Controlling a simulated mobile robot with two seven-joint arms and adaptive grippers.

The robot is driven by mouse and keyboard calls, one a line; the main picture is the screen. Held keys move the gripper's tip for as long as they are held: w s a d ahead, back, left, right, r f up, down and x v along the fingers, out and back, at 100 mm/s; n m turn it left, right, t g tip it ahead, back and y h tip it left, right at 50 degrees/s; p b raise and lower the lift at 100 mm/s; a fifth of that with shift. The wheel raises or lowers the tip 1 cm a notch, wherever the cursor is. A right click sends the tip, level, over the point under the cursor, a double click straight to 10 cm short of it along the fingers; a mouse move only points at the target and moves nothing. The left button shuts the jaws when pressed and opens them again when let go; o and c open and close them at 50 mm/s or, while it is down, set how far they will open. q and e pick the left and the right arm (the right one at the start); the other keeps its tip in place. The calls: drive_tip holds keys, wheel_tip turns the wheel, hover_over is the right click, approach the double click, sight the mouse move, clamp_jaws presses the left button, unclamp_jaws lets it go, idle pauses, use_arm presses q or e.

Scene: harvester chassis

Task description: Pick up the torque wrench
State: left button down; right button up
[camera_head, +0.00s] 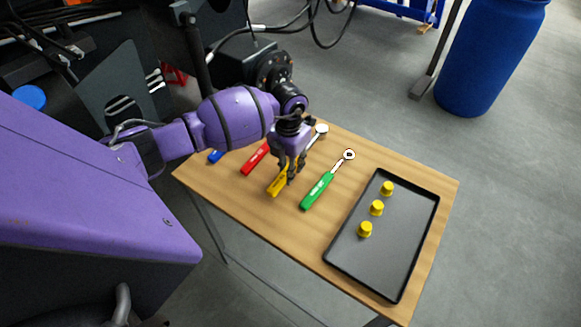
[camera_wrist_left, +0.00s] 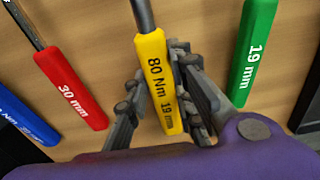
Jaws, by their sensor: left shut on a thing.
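The torque wrench (camera_head: 276,187) has a yellow handle and a metal head that shows past my gripper. In the left wrist view its yellow handle (camera_wrist_left: 155,65) reads "80 Nm 19 mm". My left gripper (camera_head: 290,172) reaches down over the handle from above. In the left wrist view my left gripper (camera_wrist_left: 163,108) has its fingers on both sides of the handle, shut on it. I cannot tell whether the wrench is off the table. My right gripper is not in view.
On the wooden table (camera_head: 235,195), a green wrench (camera_head: 318,190) lies to the right, a red wrench (camera_head: 255,158) and a blue-handled tool (camera_head: 215,156) to the left. A black tray (camera_head: 350,258) holds yellow caps (camera_head: 376,208). A blue barrel (camera_head: 490,55) stands behind.

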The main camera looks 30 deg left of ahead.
use_arm(q)
wheel_tip(320, 180, up, 3)
drive_tip(key=shift+w+f, duration=0.1)
drive_tip(key=shift+w, duration=0.05)
drive_tip(key=s+r, duration=0.4)
drive_tip(key=r, duration=0.1)
drive_tip(key=shift+s+d+r+p, duration=0.15)
drive_tip(key=shift+s+r+p, duration=0.15)
drive_tip(key=shift+s, duration=0.05)
drive_tip(key=s+d+r, duration=0.1)
drive_tip(key=s+r, duration=0.3)
drive_tip(key=s, duration=0.5)
drive_tip(key=shift+s+d, duration=0.15)
drive_tip(key=shift+s, duration=0.1)
drive_tip(key=c, duration=2.1)
unclamp_jaws()
clamp_jaws()
